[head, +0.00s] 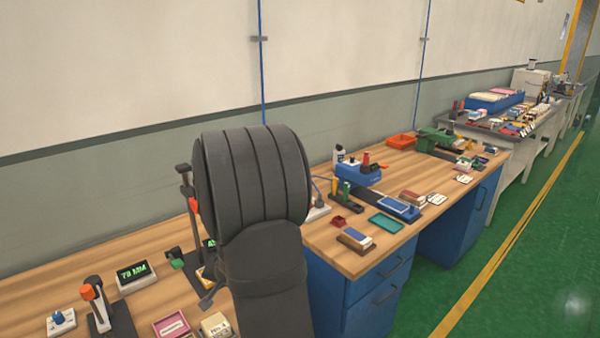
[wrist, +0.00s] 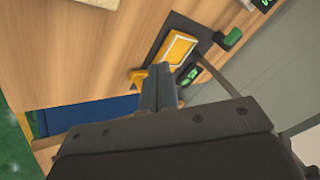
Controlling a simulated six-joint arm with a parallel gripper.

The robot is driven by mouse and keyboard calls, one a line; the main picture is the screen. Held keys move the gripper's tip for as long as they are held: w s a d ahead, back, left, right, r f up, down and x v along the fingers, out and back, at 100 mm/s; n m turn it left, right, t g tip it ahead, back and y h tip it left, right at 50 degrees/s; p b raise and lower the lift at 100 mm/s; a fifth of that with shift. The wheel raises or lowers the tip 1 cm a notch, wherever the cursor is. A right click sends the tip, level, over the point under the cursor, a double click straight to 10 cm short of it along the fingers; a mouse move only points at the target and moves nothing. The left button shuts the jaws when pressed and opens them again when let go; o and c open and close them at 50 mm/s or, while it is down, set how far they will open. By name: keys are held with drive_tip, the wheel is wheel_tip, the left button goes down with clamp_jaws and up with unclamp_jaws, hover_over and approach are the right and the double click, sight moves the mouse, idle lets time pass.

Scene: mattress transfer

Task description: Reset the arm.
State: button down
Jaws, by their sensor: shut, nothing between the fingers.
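My gripper (wrist: 160,72) shows in the wrist view as two grey fingers pressed together, with nothing between them. It points down over the wooden workbench (head: 50,285). In the wrist view a yellow-framed flat pad (wrist: 177,48) on a dark base lies just beyond the fingertips. A small orange-yellow piece (wrist: 138,77) shows beside the fingers on the left. I cannot tell whether the fingers touch either one. In the head view my own dark arm fills the middle and hides the gripper and part of the bench.
Left of my arm are a green-lettered display (head: 136,277), an orange-topped stand (head: 98,305) and a pink tray (head: 173,326). On the right are a blue device (head: 358,174), a teal tray (head: 386,224) and an orange tray (head: 401,141). A wall runs behind the bench.

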drive_tip(key=shift+w+f, duration=0.1)
drive_tip(key=shift+f, duration=0.05)
drive_tip(key=w+f, duration=0.4)
drive_tip(key=f, duration=0.1)
drive_tip(key=w+a+f, duration=0.1)
drive_tip(key=w+f, duration=0.1)
drive_tip(key=f, duration=0.1)
drive_tip(key=shift+w+a+r, duration=0.15)
drive_tip(key=shift+w+a, duration=1.05)
drive_tip(key=shift+d, duration=0.1)
